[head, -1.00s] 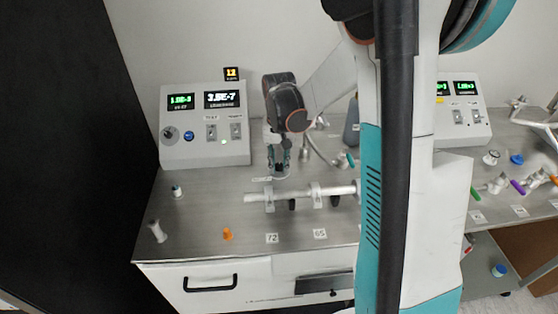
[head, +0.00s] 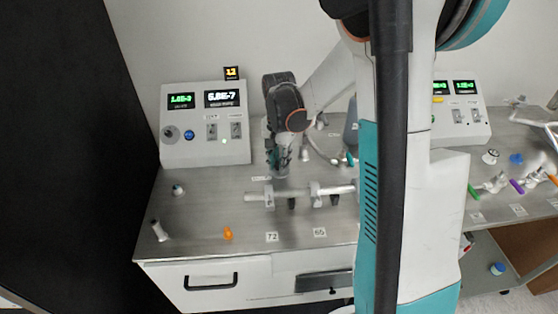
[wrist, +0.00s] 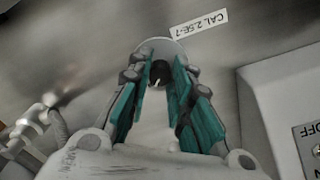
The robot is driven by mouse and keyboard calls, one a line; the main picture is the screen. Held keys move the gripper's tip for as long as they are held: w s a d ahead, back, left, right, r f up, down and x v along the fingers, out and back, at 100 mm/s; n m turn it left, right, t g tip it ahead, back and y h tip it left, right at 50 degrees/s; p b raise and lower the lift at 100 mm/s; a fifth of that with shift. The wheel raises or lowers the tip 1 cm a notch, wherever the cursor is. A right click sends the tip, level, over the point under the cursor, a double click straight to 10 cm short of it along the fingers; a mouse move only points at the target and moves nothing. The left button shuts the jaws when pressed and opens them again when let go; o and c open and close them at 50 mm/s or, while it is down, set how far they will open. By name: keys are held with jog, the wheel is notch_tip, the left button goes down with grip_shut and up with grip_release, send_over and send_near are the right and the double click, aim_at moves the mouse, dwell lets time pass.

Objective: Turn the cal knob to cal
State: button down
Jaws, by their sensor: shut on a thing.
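The cal knob (wrist: 158,76) is a small dark knob on a round grey base (wrist: 153,47), beside a white label (wrist: 199,33) reading "CAL 2.5E-7". My gripper (wrist: 163,72) points down at the bench and is shut on the knob, with its teal fingers on either side. In the head view my gripper (head: 278,168) hides most of the knob. The knob's exact angle is hard to tell.
A grey control box (head: 205,130) with lit displays and switches stands to the left of my gripper. A horizontal metal pipe (head: 300,192) lies in front of it. An orange part (head: 228,233) and the front left bench are apart from the gripper.

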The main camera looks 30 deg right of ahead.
jog(key=c, duration=1.4)
grip_release()
notch_tip(320, 180, up, 12)
